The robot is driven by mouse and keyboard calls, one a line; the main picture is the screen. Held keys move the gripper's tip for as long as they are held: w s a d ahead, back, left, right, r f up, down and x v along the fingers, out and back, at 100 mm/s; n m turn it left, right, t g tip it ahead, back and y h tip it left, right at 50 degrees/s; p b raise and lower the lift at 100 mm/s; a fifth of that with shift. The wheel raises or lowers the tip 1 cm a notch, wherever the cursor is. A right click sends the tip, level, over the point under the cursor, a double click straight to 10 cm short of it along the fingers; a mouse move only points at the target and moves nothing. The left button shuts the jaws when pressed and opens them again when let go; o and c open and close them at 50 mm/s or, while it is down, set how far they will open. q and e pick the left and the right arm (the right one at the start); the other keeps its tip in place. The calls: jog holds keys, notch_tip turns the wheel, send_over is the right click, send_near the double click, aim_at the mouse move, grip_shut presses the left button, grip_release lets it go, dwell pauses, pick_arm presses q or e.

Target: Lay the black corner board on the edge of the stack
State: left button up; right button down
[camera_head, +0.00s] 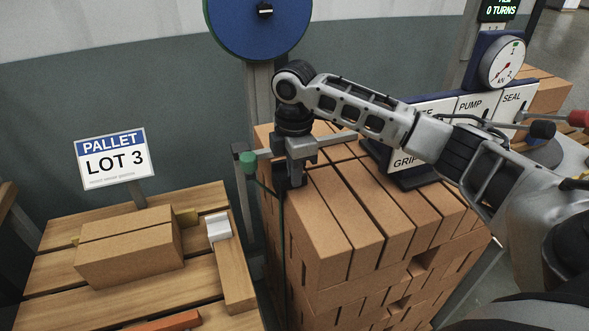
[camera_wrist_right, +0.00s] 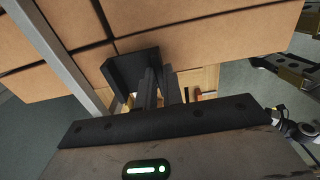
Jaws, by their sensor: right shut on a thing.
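The stack of brown bricks (camera_head: 330,220) stands in the middle of the head view; its bricks also fill the top of the wrist view (camera_wrist_right: 200,40). My right gripper (camera_head: 296,178) is down at the stack's near left top edge. Its dark fingers (camera_wrist_right: 160,90) show in the right wrist view. They are shut on the black corner board (camera_wrist_right: 130,68), which lies against the bricks there. In the head view a dark upright strip runs down the stack's left edge below the gripper; the board itself is mostly hidden there. My left gripper is not in view.
A grey bar with a green knob (camera_head: 248,162) crosses just behind the gripper. A labelled panel (camera_head: 470,105) with a gauge (camera_head: 502,64) stands behind the stack.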

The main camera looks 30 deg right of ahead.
jog(key=shift+f, duration=0.3)
jog(key=c, duration=1.5)
grip_release()
jog(key=shift+o, duration=0.2)
notch_tip(320, 180, up, 16)
jog(key=s+a+f+m+t+y, duration=0.1)
jog(key=s+a+f, duration=0.3)
jog(key=a+f, duration=0.55)
jog(key=s+a+f+m+t+y, duration=0.1)
jog(key=s+a+f, duration=0.45)
jog(key=f, duration=0.65)
jog(key=s+d+f+m+t+h, duration=0.1)
jog(key=s+d+f+m, duration=0.2)
jog(key=s+m, duration=0.4)
jog(key=s+d+f+m+t+h, duration=0.1)
jog(key=s+d+f+m, duration=0.25)
jog(key=s, duration=0.55)
jog(key=w+a+f+t+y, duration=0.2)
jog(key=w+a+f+t, duration=0.3)
jog(key=f, duration=0.4)
jog(key=shift+w+a+f+t+y, duration=0.15)
jog(key=shift+w+a+t+y, duration=0.2)
jog(key=shift+w+t, duration=0.25)
